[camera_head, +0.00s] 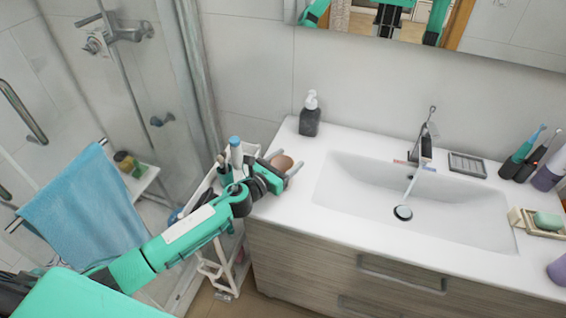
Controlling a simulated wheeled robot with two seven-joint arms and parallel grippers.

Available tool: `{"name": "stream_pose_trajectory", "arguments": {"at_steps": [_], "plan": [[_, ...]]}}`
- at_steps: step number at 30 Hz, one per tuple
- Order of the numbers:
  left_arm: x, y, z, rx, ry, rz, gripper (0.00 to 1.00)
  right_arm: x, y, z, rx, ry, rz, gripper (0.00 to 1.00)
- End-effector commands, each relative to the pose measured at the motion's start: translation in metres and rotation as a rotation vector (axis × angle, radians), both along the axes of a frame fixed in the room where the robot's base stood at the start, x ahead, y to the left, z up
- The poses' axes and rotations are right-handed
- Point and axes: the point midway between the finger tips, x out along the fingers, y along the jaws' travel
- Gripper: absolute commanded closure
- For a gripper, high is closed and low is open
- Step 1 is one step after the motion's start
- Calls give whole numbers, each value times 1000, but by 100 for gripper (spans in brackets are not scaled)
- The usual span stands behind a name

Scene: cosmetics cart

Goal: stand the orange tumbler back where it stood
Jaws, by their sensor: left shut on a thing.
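The orange tumbler (282,162) shows as a small brownish-orange round shape at the left end of the white counter. My left gripper (283,165) reaches in from the left, with one finger on either side of the tumbler, and is shut on it. The gripper and its fingers hide part of the tumbler. I cannot tell whether its base touches the counter. My right gripper is not in view.
A white cart (213,268) stands left of the counter, with a blue-capped bottle (236,152) on top. A dark soap dispenser (309,116) stands behind the tumbler. The sink (440,205) lies to the right. A blue towel (85,212) hangs at left.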

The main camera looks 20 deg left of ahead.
Motion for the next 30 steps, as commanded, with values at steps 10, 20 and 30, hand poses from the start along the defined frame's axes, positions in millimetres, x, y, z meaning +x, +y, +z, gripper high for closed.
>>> {"name": "stream_pose_trajectory", "arguments": {"at_steps": [10, 20, 30], "plan": [[0, 1, -6, 2, 4, 1, 35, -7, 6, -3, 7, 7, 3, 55], [0, 1, -5, 2, 4, 1, 17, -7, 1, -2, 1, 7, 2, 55], [-27, 14, -4, 6, 5, 1, 17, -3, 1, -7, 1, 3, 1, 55]]}}
